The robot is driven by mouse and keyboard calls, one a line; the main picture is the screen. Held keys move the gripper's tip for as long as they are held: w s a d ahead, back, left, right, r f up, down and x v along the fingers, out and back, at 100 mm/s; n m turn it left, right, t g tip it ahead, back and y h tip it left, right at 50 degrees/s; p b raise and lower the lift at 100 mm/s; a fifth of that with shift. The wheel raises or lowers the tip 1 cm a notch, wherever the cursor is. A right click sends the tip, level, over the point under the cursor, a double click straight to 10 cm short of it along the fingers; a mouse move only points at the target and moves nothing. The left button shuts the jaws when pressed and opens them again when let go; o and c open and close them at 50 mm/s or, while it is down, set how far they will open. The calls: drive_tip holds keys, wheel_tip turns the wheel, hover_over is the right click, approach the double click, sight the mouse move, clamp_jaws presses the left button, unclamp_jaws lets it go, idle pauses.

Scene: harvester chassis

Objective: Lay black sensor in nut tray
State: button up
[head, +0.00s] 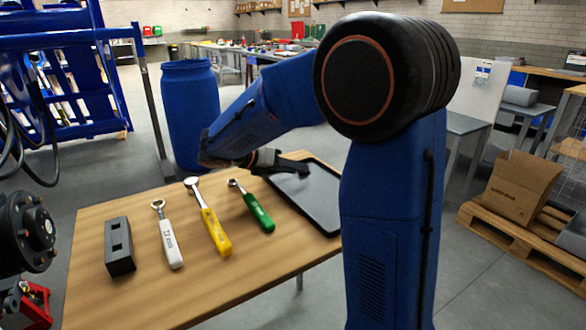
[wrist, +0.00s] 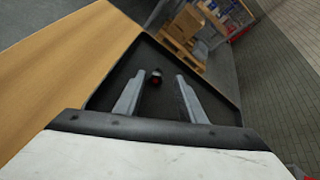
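The nut tray (head: 318,212) is a dark, shallow, rimmed tray at the right end of the wooden table, partly hidden behind my arm. My gripper (head: 288,166) is low over its far left part. In the wrist view the tray (wrist: 218,112) lies beneath my gripper (wrist: 156,92). The two fingers are apart with clear gaps. A small black piece with a red spot, which looks like the black sensor (wrist: 155,77), sits in the tray between and just beyond the fingertips, touching neither finger. I cannot make out the sensor in the head view.
On the wooden table (head: 150,205), left of the tray, lie a green-handled wrench (head: 257,211), a yellow-handled ratchet (head: 213,228), a white-handled wrench (head: 168,240) and a black slotted block (head: 119,246). A blue barrel (head: 190,105) stands behind the table. A cardboard box (head: 520,187) sits on a pallet at right.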

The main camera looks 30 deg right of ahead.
drive_tip(key=v, duration=1.7)
drive_tip(key=shift+a, duration=0.2)
drive_tip(key=shift+s+r, duration=0.1)
drive_tip(key=shift+s, duration=0.05)
